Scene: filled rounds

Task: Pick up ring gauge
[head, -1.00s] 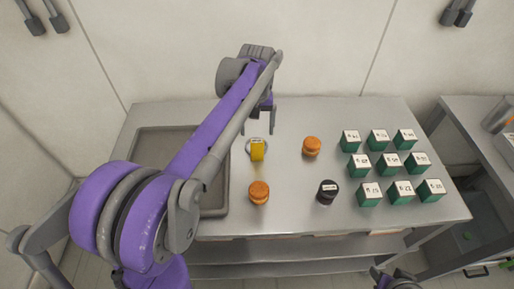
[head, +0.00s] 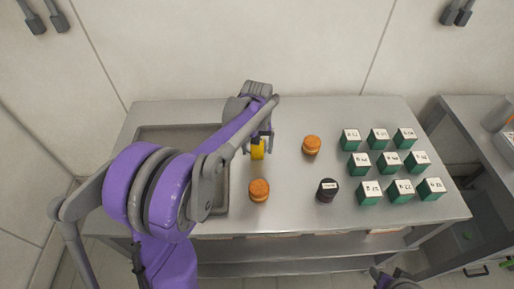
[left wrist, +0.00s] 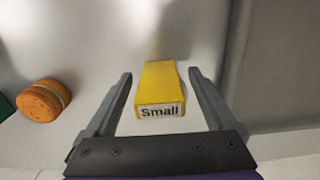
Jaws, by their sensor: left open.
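The ring gauge shows as a yellow block (head: 257,152) on the steel table, left of its middle. In the left wrist view the yellow block (left wrist: 160,88) carries a white label reading "Small". Its grey ring cannot be made out now in either view. My left gripper (head: 259,147) is over it from behind, pointing down. In the left wrist view the left gripper (left wrist: 160,76) is open, with one finger on each side of the block and a gap on both sides.
Two orange round pieces (head: 312,144) (head: 259,190) and a black-topped one (head: 328,190) stand nearby. Several green blocks with white labelled tops (head: 389,163) stand in rows at the right. A grey tray (head: 220,205) lies at the left, partly behind my left arm.

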